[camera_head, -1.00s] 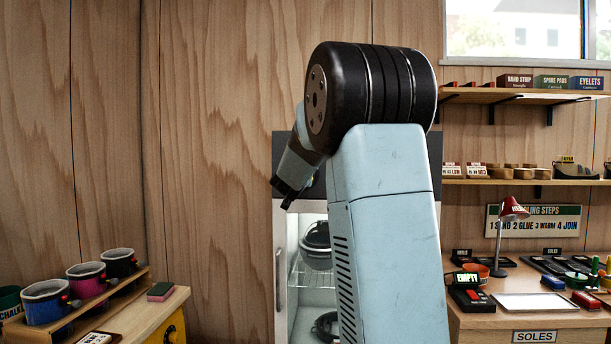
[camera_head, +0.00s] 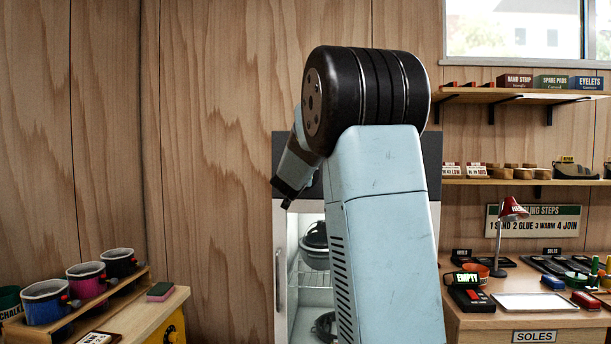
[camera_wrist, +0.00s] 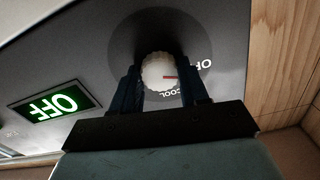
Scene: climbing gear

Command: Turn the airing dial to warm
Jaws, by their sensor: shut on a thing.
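The airing dial (camera_wrist: 158,72) is a white, ribbed round knob on a dark grey panel (camera_wrist: 80,65), seen in the wrist view. Its red pointer line points right in the picture, between a partly hidden label starting "OF" and the label "COOL". No "warm" label shows. My gripper (camera_wrist: 161,85) has one finger on each side of the knob and is shut on it. A lit green display (camera_wrist: 55,102) beside the dial reads "OFF", upside down. In the head view my gripper (camera_head: 287,200) is at the dark top panel of the white cabinet (camera_head: 281,255); the dial is hidden there.
Inside the cabinet a dark helmet (camera_head: 316,237) sits on a wire shelf.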

